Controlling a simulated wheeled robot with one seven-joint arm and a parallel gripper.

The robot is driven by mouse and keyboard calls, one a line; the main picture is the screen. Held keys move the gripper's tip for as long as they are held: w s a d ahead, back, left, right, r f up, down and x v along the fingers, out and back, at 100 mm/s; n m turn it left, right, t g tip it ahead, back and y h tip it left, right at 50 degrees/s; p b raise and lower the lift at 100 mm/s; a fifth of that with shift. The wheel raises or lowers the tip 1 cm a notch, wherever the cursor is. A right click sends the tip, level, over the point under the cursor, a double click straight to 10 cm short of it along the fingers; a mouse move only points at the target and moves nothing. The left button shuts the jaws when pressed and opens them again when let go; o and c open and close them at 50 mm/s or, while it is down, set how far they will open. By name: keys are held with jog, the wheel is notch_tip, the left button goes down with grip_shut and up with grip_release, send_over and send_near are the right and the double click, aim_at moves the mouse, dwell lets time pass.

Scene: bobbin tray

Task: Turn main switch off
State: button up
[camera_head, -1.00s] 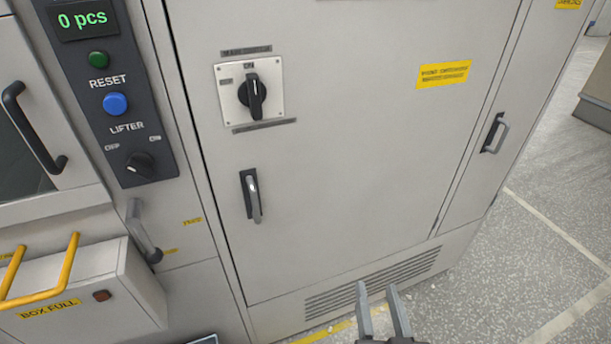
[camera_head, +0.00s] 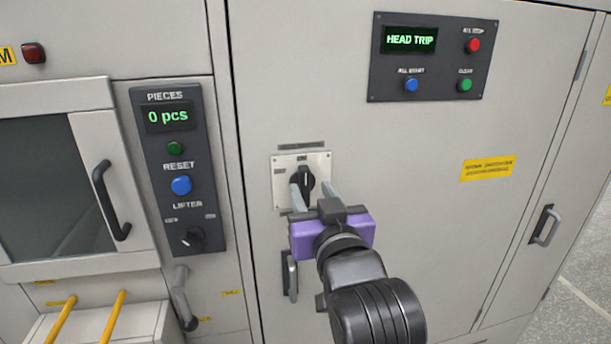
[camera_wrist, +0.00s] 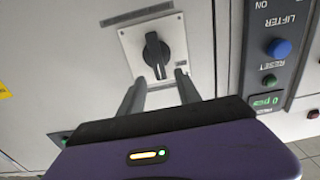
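The main switch (camera_head: 306,181) is a black rotary knob on a square white plate (camera_head: 285,165) on the grey cabinet door. In the head view the knob stands upright, toward the label above the plate. My gripper (camera_head: 312,190) is in front of the plate, its two fingers apart and pointing at the switch. In the wrist view the knob (camera_wrist: 156,54) shows beyond the fingertips and between their lines, and my gripper (camera_wrist: 158,82) is open with nothing between its fingers. Contact with the knob or plate cannot be made out.
A panel (camera_head: 434,58) reading HEAD TRIP, with a red button and other buttons, is above right. A counter panel (camera_head: 180,170) with a lifter knob is at left. A door handle (camera_head: 290,276) sits just below the switch, partly behind my arm.

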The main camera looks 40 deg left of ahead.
aim_at(306, 179)
jog(key=shift+p+x, duration=0.6)
jog(key=shift+x, duration=2.4)
grip_shut()
